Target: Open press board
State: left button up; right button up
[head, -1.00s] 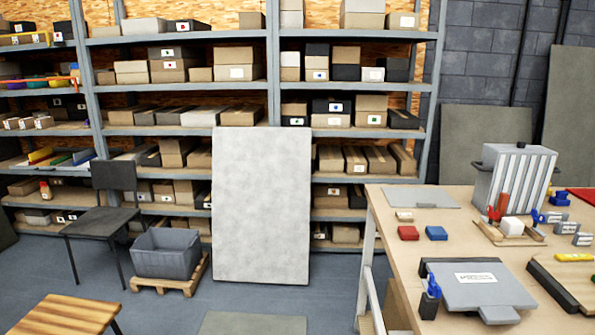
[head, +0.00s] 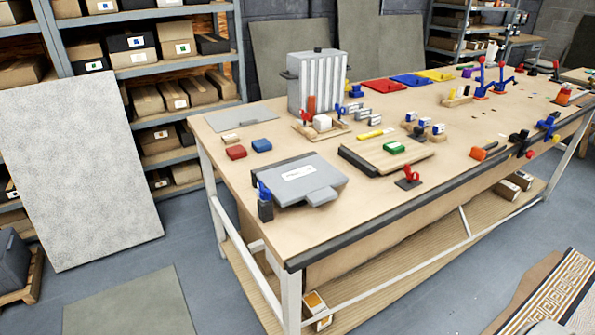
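The press board (head: 300,180) is most likely the flat grey hinged-looking board with a white label, near the left front part of the workbench. It lies flat and looks closed. A small black block with a blue clamp (head: 264,198) stands at its left front corner. A grey tab sticks out at its front right side. Neither of my grippers is in the head view.
A pale panel (head: 75,170) leans on the shelves at left. Grey floor lies open before the bench.

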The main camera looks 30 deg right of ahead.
aim_at(312, 178)
jog(key=z, duration=1.1)
